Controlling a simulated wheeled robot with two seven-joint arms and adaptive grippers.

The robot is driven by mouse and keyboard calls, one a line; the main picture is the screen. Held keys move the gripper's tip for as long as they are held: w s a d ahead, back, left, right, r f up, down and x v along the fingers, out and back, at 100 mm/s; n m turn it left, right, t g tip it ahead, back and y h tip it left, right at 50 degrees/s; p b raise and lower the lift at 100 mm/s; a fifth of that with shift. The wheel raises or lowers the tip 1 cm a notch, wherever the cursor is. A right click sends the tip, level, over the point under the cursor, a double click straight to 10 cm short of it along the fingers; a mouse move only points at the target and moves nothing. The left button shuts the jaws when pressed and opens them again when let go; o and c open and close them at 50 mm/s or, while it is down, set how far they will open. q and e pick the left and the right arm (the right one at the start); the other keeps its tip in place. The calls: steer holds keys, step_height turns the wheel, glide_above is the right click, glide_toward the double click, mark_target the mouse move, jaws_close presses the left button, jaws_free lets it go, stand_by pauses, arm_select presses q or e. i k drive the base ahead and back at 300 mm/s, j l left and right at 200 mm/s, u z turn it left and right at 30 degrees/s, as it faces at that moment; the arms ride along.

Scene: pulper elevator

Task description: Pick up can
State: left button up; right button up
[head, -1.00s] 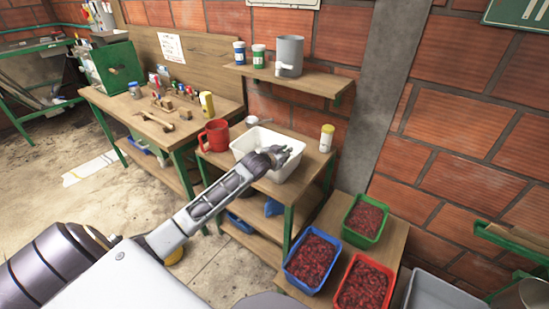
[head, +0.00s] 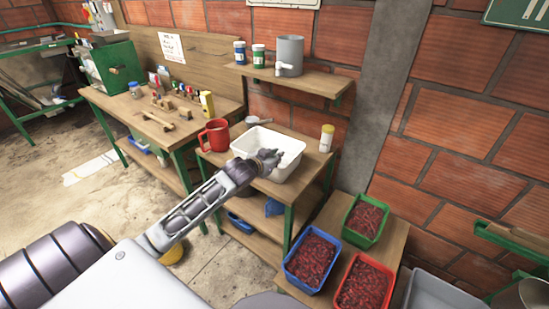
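A white can with a yellow lid (head: 327,138) stands upright on the right end of the small wooden table. A white and blue can (head: 239,53) and a green can with a white lid (head: 258,57) stand on the wall shelf. A yellow container (head: 206,104) stands on the workbench. My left gripper (head: 272,157) is over the white basin, to the left of the yellow-lidded can and apart from it. Its fingers are small and dark, and I cannot tell whether they are open. I see nothing held. My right gripper is not in view.
The white basin (head: 291,159) and a red jug (head: 214,134) stand on the small table. A grey dispenser (head: 289,55) is on the shelf. Blue (head: 311,259), red (head: 364,284) and green (head: 366,220) trays of red berries sit at the lower right.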

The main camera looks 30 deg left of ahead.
mark_target(214, 138)
steer(key=u, duration=1.55)
steer(key=i+z, duration=0.15)
steer(key=z, duration=0.25)
steer(key=i+j+z, duration=0.1)
steer(key=z, duration=0.25)
steer(key=i+j+z, duration=0.1)
steer(key=i+z, duration=0.15)
steer(key=z, duration=0.15)
